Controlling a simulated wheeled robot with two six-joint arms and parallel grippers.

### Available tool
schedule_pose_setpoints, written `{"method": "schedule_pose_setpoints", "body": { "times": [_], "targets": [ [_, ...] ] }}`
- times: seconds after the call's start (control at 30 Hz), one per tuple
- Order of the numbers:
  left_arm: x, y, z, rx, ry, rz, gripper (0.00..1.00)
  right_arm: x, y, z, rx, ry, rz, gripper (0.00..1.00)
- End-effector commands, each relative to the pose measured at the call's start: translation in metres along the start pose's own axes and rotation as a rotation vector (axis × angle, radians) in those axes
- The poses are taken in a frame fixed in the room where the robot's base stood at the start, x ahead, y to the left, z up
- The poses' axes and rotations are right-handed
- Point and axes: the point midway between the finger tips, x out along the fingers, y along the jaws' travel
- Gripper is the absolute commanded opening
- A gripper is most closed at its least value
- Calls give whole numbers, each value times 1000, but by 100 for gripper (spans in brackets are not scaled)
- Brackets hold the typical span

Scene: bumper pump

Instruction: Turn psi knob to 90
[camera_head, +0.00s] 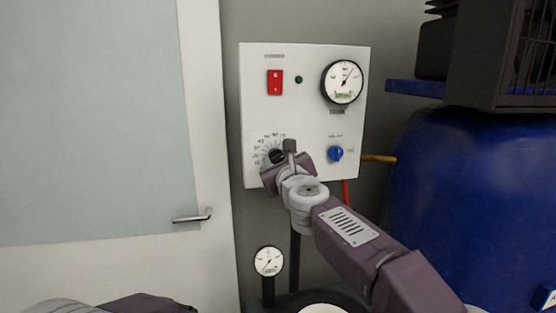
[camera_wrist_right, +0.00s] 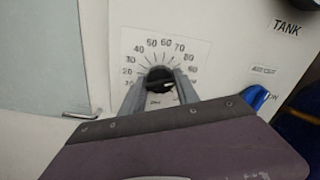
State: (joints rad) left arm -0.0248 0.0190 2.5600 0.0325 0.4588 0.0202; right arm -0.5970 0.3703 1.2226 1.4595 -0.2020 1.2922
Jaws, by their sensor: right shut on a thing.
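The psi knob (camera_wrist_right: 159,76) is small, round and black, in front of a printed scale on the white control panel (camera_head: 305,110). In the head view the knob (camera_head: 276,156) is partly hidden by my right gripper (camera_head: 284,160). In the right wrist view the two grey fingers of my right gripper (camera_wrist_right: 158,88) are closed on the knob, one on each side. The scale numbers around the knob include 40, 50, 60 and 70. I cannot tell clearly where the knob points. My left gripper is not in view.
The panel carries a red switch (camera_head: 275,82), a round gauge (camera_head: 342,82) and a blue knob (camera_head: 336,153), which is close to the right of my right gripper. A blue tank (camera_head: 450,190) stands at right. A door (camera_head: 90,120) with a handle (camera_head: 192,217) is at left.

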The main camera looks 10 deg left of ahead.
Motion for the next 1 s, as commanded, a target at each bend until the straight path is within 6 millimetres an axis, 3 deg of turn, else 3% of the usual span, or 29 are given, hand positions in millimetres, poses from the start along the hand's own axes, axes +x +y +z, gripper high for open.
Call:
{"method": "schedule_pose_setpoints", "body": {
  "times": [0.33, 0.37, 0.4, 0.43, 0.77, 1.0],
  "targets": [
    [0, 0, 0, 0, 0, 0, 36, 1, 2, -3, 0, 5, 3, 0],
    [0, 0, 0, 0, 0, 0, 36, 1, 2, -3, 0, 5, 3, 46],
    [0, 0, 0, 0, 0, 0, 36, 1, 2, -3, 0, 4, 3, 57],
    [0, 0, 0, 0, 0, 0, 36, 1, 2, -2, 0, 4, 2, 59],
    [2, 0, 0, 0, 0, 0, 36, -3, 1, -1, 0, 0, 1, 59],
    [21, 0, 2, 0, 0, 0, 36, -44, 2, -4, -1, -1, 1, 59]
  ]
}}
